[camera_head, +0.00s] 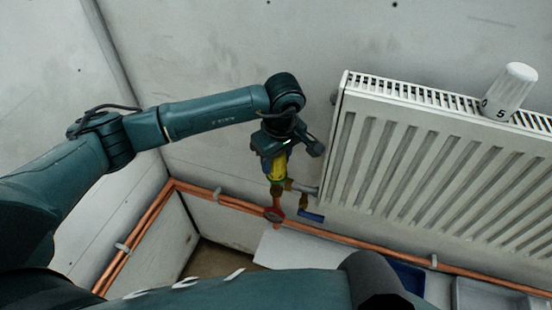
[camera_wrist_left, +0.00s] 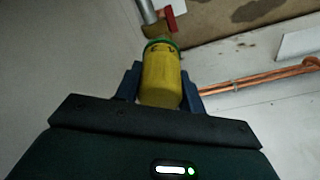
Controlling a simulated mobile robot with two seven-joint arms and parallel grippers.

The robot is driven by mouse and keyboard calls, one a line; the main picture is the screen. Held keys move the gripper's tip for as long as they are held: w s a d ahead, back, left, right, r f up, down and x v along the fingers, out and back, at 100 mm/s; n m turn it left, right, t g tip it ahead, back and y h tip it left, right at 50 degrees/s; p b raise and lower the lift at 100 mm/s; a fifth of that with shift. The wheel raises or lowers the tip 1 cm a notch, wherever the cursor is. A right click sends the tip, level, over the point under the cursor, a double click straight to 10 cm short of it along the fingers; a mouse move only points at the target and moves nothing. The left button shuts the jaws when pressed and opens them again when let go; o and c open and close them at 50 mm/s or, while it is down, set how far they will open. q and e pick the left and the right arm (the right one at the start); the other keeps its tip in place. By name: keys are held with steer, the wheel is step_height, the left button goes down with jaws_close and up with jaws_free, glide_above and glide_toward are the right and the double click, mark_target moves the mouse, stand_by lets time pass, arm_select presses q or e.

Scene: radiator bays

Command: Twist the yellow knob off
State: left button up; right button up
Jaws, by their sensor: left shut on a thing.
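The yellow knob (camera_wrist_left: 161,80) fills the middle of the left wrist view, with a green ring at its far end and a brass valve body (camera_wrist_left: 157,31) beyond it. My left gripper (camera_wrist_left: 160,88) has one finger on each side of the knob and is shut on it. In the head view the yellow knob (camera_head: 278,168) shows below the left gripper (camera_head: 276,158), at the lower left corner of the radiator (camera_head: 425,165). The knob is still at the valve; whether it is loose cannot be told. My right gripper is not in view.
Copper pipes (camera_head: 345,239) run along the wall foot below the radiator. A red handle (camera_head: 274,213) and a blue handle (camera_head: 311,215) sit close under the knob. A white numbered knob (camera_head: 510,91) stands on the radiator's top. A grey tray (camera_head: 490,297) is at lower right.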

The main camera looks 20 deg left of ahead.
arm_select(q)
steer(key=shift+f, duration=0.15)
stand_by(0.3)
steer(key=shift+s+n, duration=0.1)
steer(key=shift+n, duration=0.2)
steer(key=n, duration=0.4)
steer(key=shift+s+a+f+n+g+b, duration=0.1)
steer(key=shift+s+a+n+g+b, duration=0.05)
steer(key=shift+a+n+g+b, duration=0.15)
steer(key=n, duration=0.6)
steer(key=shift+d+g, duration=0.4)
steer(key=shift+n, duration=0.3)
